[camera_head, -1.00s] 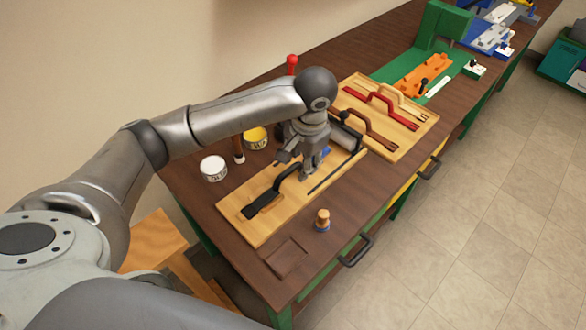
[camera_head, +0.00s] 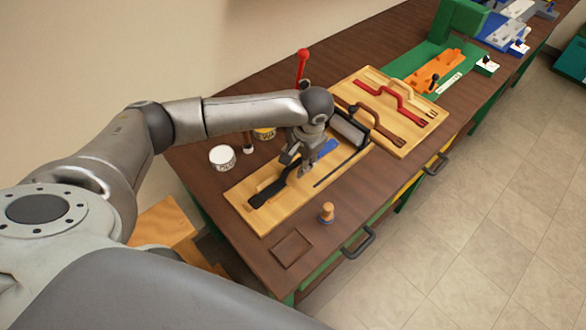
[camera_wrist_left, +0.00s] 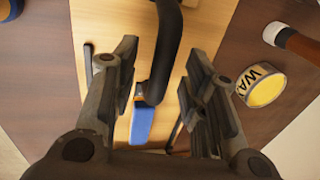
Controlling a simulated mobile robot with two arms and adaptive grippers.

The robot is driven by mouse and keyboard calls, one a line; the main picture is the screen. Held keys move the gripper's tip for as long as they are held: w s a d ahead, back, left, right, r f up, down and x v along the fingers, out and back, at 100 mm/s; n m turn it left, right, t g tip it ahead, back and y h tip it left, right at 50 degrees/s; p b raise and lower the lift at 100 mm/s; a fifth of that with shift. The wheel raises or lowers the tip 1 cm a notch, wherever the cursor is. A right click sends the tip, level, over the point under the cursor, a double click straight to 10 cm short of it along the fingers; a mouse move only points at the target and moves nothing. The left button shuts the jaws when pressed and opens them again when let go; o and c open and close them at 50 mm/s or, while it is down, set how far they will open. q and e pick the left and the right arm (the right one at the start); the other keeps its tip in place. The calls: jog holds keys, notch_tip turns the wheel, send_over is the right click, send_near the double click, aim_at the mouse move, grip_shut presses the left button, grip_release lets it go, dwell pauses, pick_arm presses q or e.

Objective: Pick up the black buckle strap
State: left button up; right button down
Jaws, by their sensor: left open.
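The black buckle strap (camera_head: 262,195) lies on a light wooden board (camera_head: 262,221) on the bench, with part of it arched up. My left gripper (camera_head: 297,172) is above the strap's right part and hides some of it. In the left wrist view the strap (camera_wrist_left: 166,50) rises between the two open fingers of my left gripper (camera_wrist_left: 165,78). A gap shows on both sides of the strap, and the jaws are not shut on it. My right gripper is in neither view.
A blue-handled tool (camera_wrist_left: 142,124) and a thin dark rod (camera_head: 340,167) lie close to the strap. A small wooden-topped peg (camera_head: 326,212) stands in front.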

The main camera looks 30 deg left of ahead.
pick_arm(q)
jog(key=shift+a+f, duration=0.1)
jog(key=shift+f, duration=0.45)
grip_shut()
jog(key=shift+r, duration=0.1)
